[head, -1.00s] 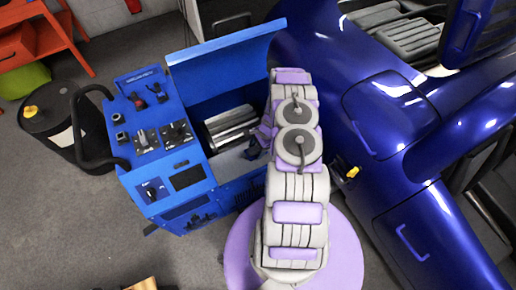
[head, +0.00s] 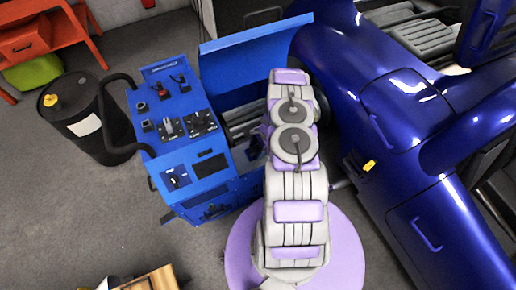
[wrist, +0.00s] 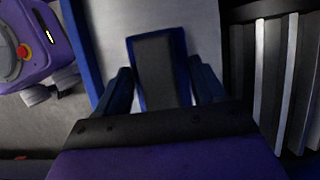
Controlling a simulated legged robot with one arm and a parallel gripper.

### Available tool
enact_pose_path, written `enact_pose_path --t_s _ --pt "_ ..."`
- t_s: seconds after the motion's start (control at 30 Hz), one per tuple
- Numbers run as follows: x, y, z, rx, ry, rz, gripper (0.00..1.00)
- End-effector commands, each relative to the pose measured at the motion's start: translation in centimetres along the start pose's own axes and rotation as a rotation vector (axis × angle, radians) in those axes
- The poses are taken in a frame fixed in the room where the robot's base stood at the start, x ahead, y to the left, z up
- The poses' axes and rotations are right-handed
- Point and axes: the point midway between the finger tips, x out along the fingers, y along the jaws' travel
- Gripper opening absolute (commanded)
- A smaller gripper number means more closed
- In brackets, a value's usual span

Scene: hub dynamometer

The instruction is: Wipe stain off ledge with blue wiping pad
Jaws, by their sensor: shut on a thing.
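The pad (wrist: 158,72), dark grey on its face with a blue rim, is in the wrist view between the two dark blue fingers of my gripper (wrist: 161,66). My gripper is shut on it. Beyond the pad lies a pale flat surface (wrist: 205,25) with blue edging, which looks like the ledge. I cannot tell whether the pad touches it. I see no stain; the pad and fingers cover part of the surface. In the head view my gripper is mostly hidden by my arm, beside the blue dynamometer (head: 190,135).
Ribbed metal rollers (wrist: 270,75) lie right of the pale surface. In the head view, a raised blue panel (head: 252,55) stands behind the machine. A glossy blue vehicle (head: 400,130) is close on the right. A black drum (head: 85,125) stands left. Grey floor is open in front.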

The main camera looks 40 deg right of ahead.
Motion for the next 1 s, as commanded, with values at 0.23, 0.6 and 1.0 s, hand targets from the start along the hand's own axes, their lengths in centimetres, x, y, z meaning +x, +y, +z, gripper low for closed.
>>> enact_pose_path --t_s 0.23,0.6,1.0 --pt "-2.2 0.0 0.5 -0.001 -0.003 -0.002 0.41" --pt "-5.1 0.6 2.3 -0.004 -0.002 0.002 0.41" --pt "-7.0 0.9 3.1 -0.006 -0.003 0.002 0.41"
